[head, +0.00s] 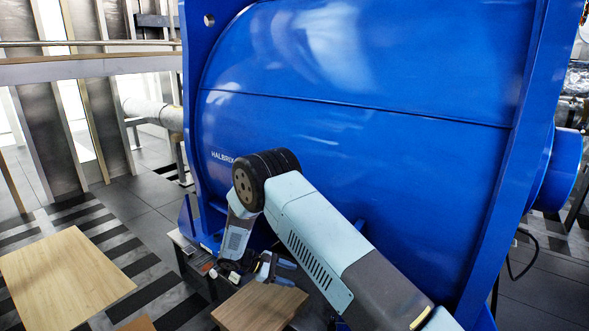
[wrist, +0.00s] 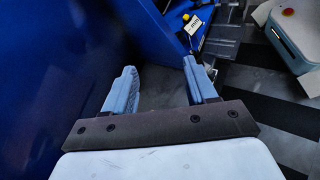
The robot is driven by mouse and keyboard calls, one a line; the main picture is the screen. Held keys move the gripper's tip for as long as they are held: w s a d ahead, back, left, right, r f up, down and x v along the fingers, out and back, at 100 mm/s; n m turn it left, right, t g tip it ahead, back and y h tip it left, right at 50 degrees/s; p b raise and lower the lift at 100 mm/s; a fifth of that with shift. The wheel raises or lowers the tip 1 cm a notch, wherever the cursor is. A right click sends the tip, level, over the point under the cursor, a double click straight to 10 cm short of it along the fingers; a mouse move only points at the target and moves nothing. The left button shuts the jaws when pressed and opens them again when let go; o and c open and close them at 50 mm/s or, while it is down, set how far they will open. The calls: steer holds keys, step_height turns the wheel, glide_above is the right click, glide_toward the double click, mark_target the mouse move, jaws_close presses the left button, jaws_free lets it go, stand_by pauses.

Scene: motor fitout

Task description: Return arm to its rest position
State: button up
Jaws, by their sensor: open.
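My arm reaches across the front of a large blue motor housing (head: 340,75) marked HALBRIX. My gripper (head: 279,271) hangs low in front of the housing's lower part, above a light wooden top. In the wrist view my gripper (wrist: 162,80) is open, its two pale blue fingers wide apart with nothing between them. The blue housing (wrist: 45,70) fills the left of that view, close beside the left finger. Dark floor shows between and beyond the fingers.
A light wooden top (head: 65,280) stands at the lower left, and another wooden top (head: 258,308) is below my gripper. The wrist view shows a yellow-and-white tag (wrist: 193,25) ahead and a pale box with a red button (wrist: 290,35) at right. Striped floor (head: 150,270) lies between.

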steer(key=s+d+r+m+y, duration=0.2)
steer(key=d+r, duration=0.3)
steer(key=r, duration=0.6)
steer(key=s+d+r+m+g+y, duration=0.1)
steer(key=s+d+r+m+y, duration=0.2)
steer(key=d+r, duration=0.55)
steer(key=s+d+r+m+y, duration=0.2)
steer(key=d+r, duration=0.1)
steer(key=r, duration=1.1)
steer(key=s+d+r+m+t+y, duration=0.25)
steer(key=s+d+r, duration=0.35)
steer(key=s+r, duration=0.45)
steer(key=s+d+r+m+t+y, duration=0.1)
steer(key=s+m, duration=0.1)
steer(key=s, duration=0.6)
steer(key=s+d+r+m+t+y, duration=0.1)
steer(key=s+d+m+t+y, duration=0.1)
steer(key=s, duration=0.7)
steer(key=shift+d+r+m, duration=0.2)
steer(key=shift+d+m, duration=0.05)
steer(key=shift+m, duration=0.2)
